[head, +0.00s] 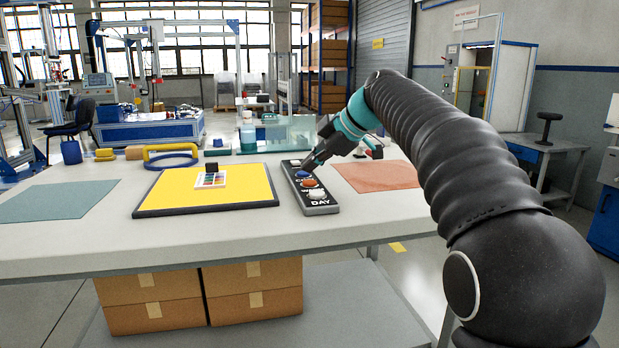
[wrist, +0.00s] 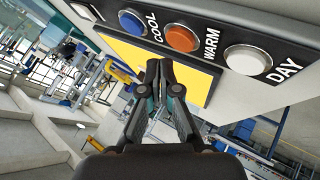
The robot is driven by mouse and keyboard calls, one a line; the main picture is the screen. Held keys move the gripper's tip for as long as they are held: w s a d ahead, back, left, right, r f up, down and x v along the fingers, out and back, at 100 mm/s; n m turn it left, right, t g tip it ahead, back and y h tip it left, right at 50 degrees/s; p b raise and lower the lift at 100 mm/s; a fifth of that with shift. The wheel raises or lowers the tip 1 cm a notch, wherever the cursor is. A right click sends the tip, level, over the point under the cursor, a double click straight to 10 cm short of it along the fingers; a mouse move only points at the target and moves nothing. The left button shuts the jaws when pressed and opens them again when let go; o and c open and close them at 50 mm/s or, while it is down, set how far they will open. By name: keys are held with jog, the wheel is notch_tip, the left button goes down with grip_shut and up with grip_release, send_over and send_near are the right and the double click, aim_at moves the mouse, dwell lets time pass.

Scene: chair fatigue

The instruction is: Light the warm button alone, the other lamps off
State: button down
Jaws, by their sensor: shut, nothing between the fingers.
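The button panel (head: 327,208) is a dark bar lying on the table, with a row of round buttons. The orange button (head: 309,183) lies between the blue button (head: 302,173) and the white button (head: 317,195). In the wrist view, WARM stands beside the orange button (wrist: 182,38), COOL beside the blue one (wrist: 131,22) and DAY beside the white one (wrist: 247,60). I cannot tell surely which are lit. My gripper (head: 307,166) is shut and empty, over the far half of the panel near the blue button. Its tips (wrist: 166,75) hide part of the scene behind; contact is unclear.
A yellow mat (head: 155,200) with a small colour chart (head: 228,179) and dark block (head: 211,167) lies left of the panel. A salmon sheet (head: 385,177) lies to the right, a grey-green sheet (head: 55,203) far left. Bottle (head: 248,132) and yellow handle (head: 165,152) stand behind.

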aim_at(312, 182)
jog(key=shift+r+p, duration=1.2)
jog(key=shift+r, duration=1.15)
dwell(1.1)
